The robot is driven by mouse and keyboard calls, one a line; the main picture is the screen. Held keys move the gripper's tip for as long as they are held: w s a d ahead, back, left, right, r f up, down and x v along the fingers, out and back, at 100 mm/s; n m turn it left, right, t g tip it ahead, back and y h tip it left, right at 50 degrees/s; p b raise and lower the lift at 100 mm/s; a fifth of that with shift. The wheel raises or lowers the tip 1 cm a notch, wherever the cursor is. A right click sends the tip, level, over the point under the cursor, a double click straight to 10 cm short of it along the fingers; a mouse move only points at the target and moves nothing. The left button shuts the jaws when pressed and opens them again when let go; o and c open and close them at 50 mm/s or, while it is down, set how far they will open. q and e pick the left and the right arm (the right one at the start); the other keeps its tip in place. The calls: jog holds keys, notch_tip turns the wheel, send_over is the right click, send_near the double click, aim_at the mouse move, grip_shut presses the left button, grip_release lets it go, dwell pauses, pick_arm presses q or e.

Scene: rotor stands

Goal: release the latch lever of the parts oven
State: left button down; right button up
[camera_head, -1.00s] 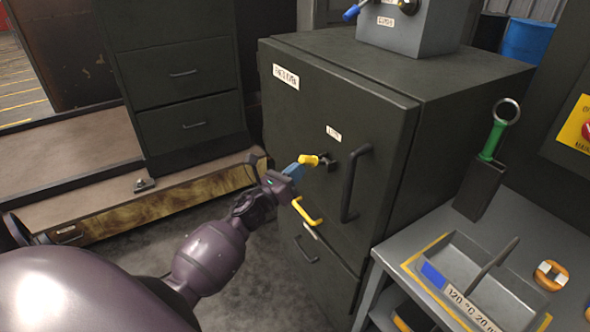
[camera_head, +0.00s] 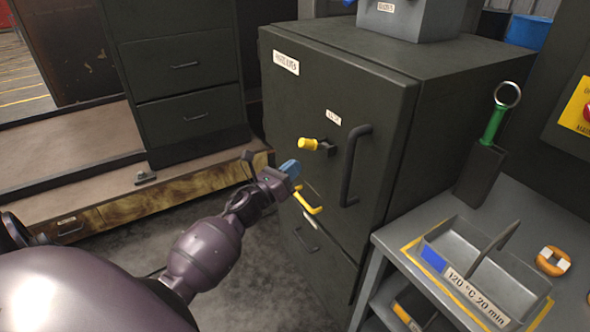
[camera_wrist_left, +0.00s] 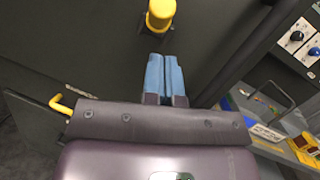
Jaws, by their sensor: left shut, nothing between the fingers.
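The parts oven (camera_head: 290,105) is a dark cabinet with a tall black door handle (camera_head: 350,165). Its latch lever (camera_head: 312,144) has a yellow grip on a black pivot, left of that handle, and points left. My left gripper (camera_head: 290,168) is shut and empty, with blue fingertips, below and left of the lever and apart from it in the head view. In the left wrist view the shut fingers (camera_wrist_left: 164,75) point at the yellow lever end (camera_wrist_left: 160,14), with a small gap in the picture. The right gripper is not in view.
A yellow handle (camera_head: 308,202) sits low on the oven front, close to my left gripper. At right is a bench with a grey tray (camera_head: 480,270), an orange ring (camera_head: 552,261) and a green-handled tool (camera_head: 495,122). A drawer cabinet (camera_head: 180,80) stands at left.

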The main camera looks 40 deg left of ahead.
pick_arm(q)
jog(key=f+b+v, duration=0.1)
jog(key=v, duration=0.9)
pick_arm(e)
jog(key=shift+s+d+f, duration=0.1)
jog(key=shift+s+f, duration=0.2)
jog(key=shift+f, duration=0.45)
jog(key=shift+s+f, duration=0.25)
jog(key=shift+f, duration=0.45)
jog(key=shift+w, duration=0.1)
